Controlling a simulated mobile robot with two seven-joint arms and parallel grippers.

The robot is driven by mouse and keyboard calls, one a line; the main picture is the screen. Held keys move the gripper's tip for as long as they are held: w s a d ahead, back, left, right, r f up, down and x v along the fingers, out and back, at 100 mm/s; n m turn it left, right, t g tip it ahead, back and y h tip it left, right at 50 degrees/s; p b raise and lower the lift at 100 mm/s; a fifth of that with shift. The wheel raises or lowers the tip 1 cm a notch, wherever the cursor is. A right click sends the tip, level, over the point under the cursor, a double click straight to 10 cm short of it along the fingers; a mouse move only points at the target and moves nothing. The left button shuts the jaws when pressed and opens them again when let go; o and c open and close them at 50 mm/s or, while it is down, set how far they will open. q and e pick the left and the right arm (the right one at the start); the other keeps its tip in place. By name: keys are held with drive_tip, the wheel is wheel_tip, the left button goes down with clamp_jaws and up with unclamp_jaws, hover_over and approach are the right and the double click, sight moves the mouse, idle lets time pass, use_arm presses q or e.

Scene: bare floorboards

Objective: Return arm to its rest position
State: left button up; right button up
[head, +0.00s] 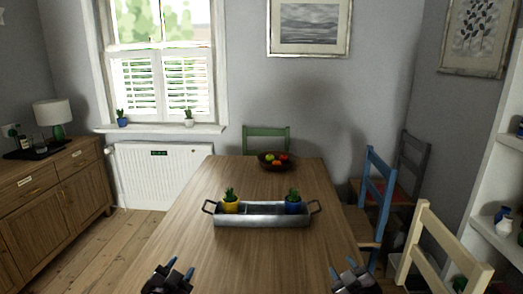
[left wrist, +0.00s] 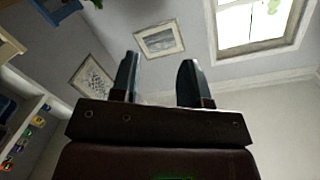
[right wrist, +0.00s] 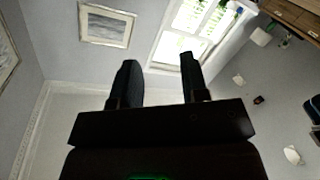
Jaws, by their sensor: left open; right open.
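My left gripper (head: 172,268) is at the near left end of the wooden table, low in the head view. It is open and empty, and its two fingers stand apart in the left wrist view (left wrist: 158,82). My right gripper (head: 345,268) is at the near right end of the table. It is open and empty, with its fingers apart in the right wrist view (right wrist: 158,82). Both grippers are well short of the metal tray (head: 262,219) in the middle of the table. Most of both arms is out of the head view.
The tray holds a yellow-potted plant (head: 230,205) and a blue-potted plant (head: 293,205). A fruit bowl (head: 272,163) stands at the table's far end. Blue (head: 376,190) and cream (head: 432,245) chairs line the right side. The near tabletop (head: 260,265) is clear between the grippers.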

use_arm(q)
drive_tip(key=s+a+f+n+g, duration=0.2)
drive_tip(key=s+f, duration=0.4)
drive_tip(key=s, duration=0.4)
drive_tip(key=s+a+f+n+g+y+b, duration=0.1)
drive_tip(key=s+a+f+n+g, duration=0.1)
drive_tip(key=s+f, duration=0.5)
drive_tip(key=s+a+f+n+g+y+b, duration=0.1)
drive_tip(key=s+a+f+n, duration=0.1)
drive_tip(key=s+f, duration=0.5)
drive_tip(key=s+a, duration=0.1)
drive_tip(key=s, duration=0.5)
drive_tip(key=shift+s+n+g, duration=0.35)
drive_tip(key=shift+n+g, duration=0.05)
use_arm(e)
drive_tip(key=s+d+f+m+g, duration=0.2)
drive_tip(key=s+f, duration=0.4)
drive_tip(key=s, duration=0.4)
drive_tip(key=s+d+f+m+g+h, duration=0.1)
drive_tip(key=s+d+f+m+g, duration=0.1)
drive_tip(key=s+f, duration=0.5)
drive_tip(key=s+d+f+m+g+h, duration=0.1)
drive_tip(key=s+d+f+m, duration=0.1)
drive_tip(key=s+f, duration=0.5)
drive_tip(key=s+d, duration=0.1)
drive_tip(key=s, duration=0.5)
drive_tip(key=shift+s+m+g, duration=0.35)
drive_tip(key=shift+m+g, duration=0.05)
